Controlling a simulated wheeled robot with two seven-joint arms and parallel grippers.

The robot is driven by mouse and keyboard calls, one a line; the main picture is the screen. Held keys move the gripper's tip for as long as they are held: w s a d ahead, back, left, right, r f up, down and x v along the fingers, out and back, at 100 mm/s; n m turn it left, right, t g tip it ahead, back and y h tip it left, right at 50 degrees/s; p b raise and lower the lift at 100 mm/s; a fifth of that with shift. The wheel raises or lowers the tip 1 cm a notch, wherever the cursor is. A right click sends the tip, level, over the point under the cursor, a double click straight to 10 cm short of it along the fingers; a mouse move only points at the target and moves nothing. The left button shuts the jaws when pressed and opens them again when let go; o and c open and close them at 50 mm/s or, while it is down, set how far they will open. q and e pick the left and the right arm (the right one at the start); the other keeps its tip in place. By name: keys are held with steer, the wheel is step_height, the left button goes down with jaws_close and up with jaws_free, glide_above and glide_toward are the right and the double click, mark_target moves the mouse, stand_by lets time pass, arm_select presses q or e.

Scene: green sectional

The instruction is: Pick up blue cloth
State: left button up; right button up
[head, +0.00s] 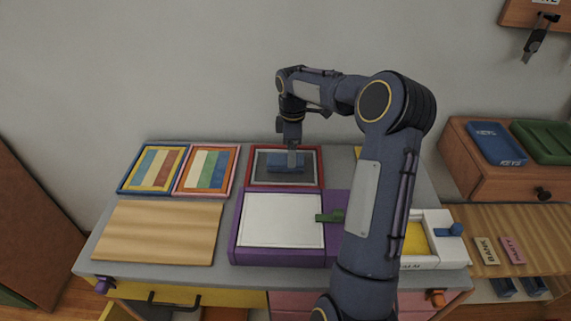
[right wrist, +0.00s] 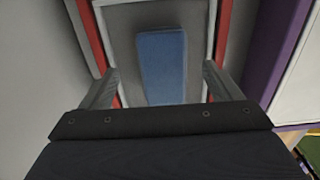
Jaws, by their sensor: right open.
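The blue cloth (head: 276,162) lies flat in a grey tray with a red frame (head: 320,170) at the back middle of the table. In the right wrist view the blue cloth (right wrist: 162,62) is a folded oblong, seen ahead of and between my fingers. My right gripper (head: 293,158) points down over the tray and hides part of the cloth. In the right wrist view my right gripper (right wrist: 162,88) is open, one finger to each side of the cloth, with nothing held. I cannot tell the exact height of the fingertips above the cloth. My left gripper is not in view.
Striped panels (head: 152,169) and a wooden board (head: 158,230) lie at the left. A purple-framed white panel (head: 282,220) stands in front of the tray, with a green piece (head: 331,216) at its right edge. A white box (head: 440,225) is at the right.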

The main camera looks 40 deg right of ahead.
mark_target(286, 163)
steer(key=f, duration=0.3)
steer(key=shift+a+f, duration=0.2)
steer(key=shift+f, duration=0.1)
steer(key=c, duration=1.1)
steer(key=shift+r, duration=0.15)
